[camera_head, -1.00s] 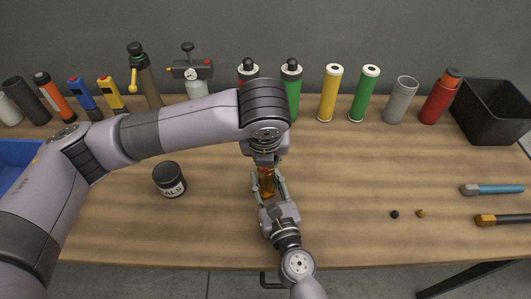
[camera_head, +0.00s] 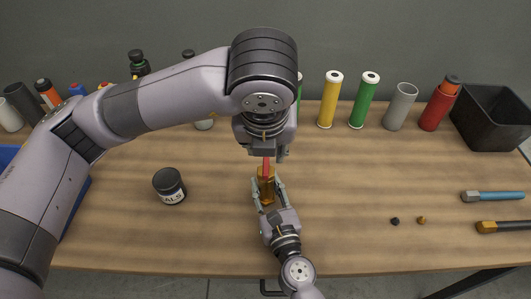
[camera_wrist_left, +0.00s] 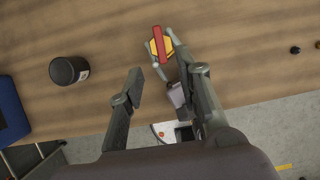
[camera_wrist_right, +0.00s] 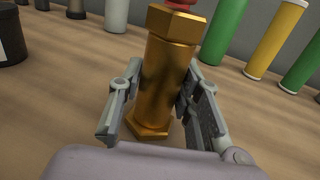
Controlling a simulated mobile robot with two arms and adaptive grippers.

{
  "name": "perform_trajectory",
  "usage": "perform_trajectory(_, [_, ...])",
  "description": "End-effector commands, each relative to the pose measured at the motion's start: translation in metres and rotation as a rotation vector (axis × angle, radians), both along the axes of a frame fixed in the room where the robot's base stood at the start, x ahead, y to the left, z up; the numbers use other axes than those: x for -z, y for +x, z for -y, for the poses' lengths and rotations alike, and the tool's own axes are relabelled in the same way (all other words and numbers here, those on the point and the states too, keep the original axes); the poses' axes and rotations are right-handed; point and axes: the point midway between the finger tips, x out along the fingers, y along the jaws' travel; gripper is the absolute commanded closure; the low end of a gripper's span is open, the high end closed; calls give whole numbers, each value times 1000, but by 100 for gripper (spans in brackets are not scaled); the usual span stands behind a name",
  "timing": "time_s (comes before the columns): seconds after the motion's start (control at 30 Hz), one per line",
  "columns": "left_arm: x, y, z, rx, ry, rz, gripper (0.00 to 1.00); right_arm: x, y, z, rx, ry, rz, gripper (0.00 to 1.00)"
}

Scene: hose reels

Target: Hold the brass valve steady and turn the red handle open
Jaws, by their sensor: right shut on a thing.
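The brass valve (camera_head: 267,190) stands upright on the table in the head view. Its red handle (camera_head: 266,167) is a bar on top. My right gripper (camera_head: 269,186) is shut on the valve body. My left gripper (camera_wrist_left: 162,62) is open and empty above the valve. In the left wrist view the red bar (camera_wrist_left: 158,44) lies beyond the fingertips, nearer the right finger, over the yellow hexagonal top (camera_wrist_left: 152,50).
A black labelled jar (camera_head: 170,186) stands left of the valve. Several tubes and cartridges line the back, such as a yellow one (camera_head: 330,101), beside a black bin (camera_head: 494,118). Two small parts (camera_head: 395,221) and two tools (camera_head: 491,196) lie at right. The table between is clear.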

Motion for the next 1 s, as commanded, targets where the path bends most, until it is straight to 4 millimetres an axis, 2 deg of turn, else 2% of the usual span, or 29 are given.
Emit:
perform_trajectory(0.03, [-7,-1,-1,0,1,5,68,1,0,0,1,-1,-1,100])
perform_trajectory(0.2, [-17,-7,-1,-2,1,1,68,1,0,0,1,0,-1,100])
perform_trajectory(0.6, [-18,-8,-1,-3,2,0,68,0,0,0,1,0,-1,100])
perform_trajectory(0.63, [-18,-8,-1,-3,2,-1,68,0,0,0,1,0,-1,67])
perform_trajectory(1.0, [-18,-8,-1,-3,2,-1,68,0,0,0,0,0,0,45])
